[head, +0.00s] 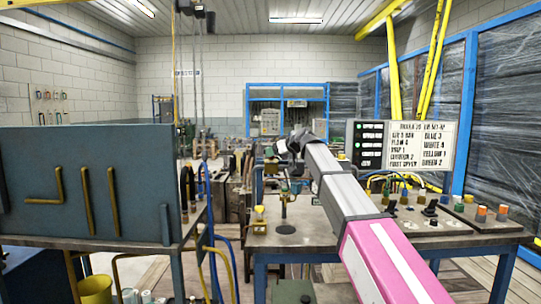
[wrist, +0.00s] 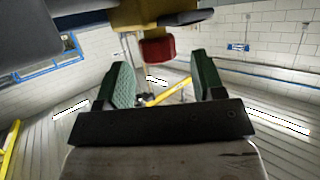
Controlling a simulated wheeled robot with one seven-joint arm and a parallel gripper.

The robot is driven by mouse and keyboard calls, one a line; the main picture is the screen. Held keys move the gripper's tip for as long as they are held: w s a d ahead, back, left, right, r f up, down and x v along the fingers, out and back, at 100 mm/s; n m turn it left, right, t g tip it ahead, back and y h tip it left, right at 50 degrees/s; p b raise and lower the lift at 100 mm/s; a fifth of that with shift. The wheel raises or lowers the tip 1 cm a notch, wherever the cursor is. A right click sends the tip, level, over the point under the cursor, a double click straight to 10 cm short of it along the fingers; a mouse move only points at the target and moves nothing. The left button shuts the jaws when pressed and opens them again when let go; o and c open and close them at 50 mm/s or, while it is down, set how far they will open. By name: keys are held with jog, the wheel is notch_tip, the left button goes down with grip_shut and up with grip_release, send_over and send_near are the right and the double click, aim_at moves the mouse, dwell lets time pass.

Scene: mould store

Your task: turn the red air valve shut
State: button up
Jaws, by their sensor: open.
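In the wrist view a red round knob (wrist: 157,50), which looks like the air valve, sits under a yellow block (wrist: 150,14). My gripper (wrist: 163,66) has two green ribbed fingers spread apart, with nothing held between them. The knob shows in the gap at the fingertips, with clear space on both sides; whether it is inside the tips' reach I cannot tell. In the head view my gripper is at the end of my arm, above the left part of the workbench, small and dark. I cannot make out the red knob there.
The workbench (head: 446,242) carries several coloured knobs and fittings at right, with a lettered board (head: 421,146) behind. A grey-blue panel (head: 75,190) with brass-coloured bars stands at left. A yellow bucket (head: 95,290) is below it. Blue-framed wrapped racks (head: 505,110) line the right wall.

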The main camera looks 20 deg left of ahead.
jog(key=shift+x, duration=1.55)
jog(key=c, duration=0.9)
